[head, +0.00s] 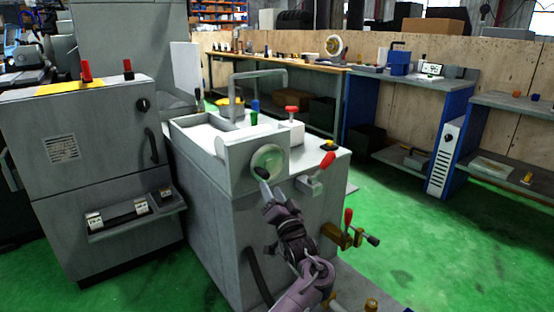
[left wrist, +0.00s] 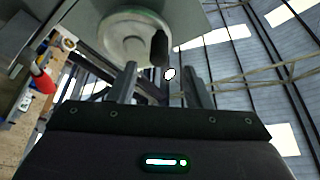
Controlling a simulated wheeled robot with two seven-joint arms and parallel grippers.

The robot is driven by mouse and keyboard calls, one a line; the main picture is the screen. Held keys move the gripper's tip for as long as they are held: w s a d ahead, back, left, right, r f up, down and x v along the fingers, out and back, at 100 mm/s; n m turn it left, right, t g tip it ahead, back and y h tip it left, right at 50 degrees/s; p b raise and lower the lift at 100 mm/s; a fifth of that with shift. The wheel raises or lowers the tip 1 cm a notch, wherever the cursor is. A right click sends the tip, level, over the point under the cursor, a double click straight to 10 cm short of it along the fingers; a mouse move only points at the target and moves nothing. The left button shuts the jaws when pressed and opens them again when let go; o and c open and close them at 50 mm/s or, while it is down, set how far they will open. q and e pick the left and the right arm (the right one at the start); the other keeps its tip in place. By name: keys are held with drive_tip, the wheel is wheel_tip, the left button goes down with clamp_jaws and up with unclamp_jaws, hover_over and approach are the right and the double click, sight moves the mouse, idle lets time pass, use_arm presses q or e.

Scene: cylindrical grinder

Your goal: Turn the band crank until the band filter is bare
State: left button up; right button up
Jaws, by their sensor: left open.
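The band crank is a pale round disc (head: 269,158) on the front of the grey machine housing, with a dark handle (head: 261,172) at its lower left. In the left wrist view the disc (left wrist: 132,36) is close ahead at the top, and its dark handle (left wrist: 159,47) hangs just beyond the fingertips. My left gripper (head: 265,188) is just below the crank. Its two fingers (left wrist: 163,80) are apart with nothing visible between them. I cannot clearly make out the band filter; a white-topped trough (head: 205,125) lies behind the crank. My right gripper is not in view.
A brass fitting with a red lever (head: 347,220) juts out lower right. A grey cabinet (head: 90,180) stands left. Green floor (head: 420,240) is open to the right, before the blue workbenches.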

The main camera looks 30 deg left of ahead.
sight(266, 179)
use_arm(q)
drive_tip(key=b+x, duration=0.1)
drive_tip(key=x, duration=0.5)
drive_tip(key=shift+w+a, duration=0.25)
drive_tip(key=shift+a, duration=0.05)
drive_tip(key=shift+w+a+r, duration=0.25)
drive_tip(key=shift+w+a, duration=0.05)
drive_tip(key=shift+a, duration=0.1)
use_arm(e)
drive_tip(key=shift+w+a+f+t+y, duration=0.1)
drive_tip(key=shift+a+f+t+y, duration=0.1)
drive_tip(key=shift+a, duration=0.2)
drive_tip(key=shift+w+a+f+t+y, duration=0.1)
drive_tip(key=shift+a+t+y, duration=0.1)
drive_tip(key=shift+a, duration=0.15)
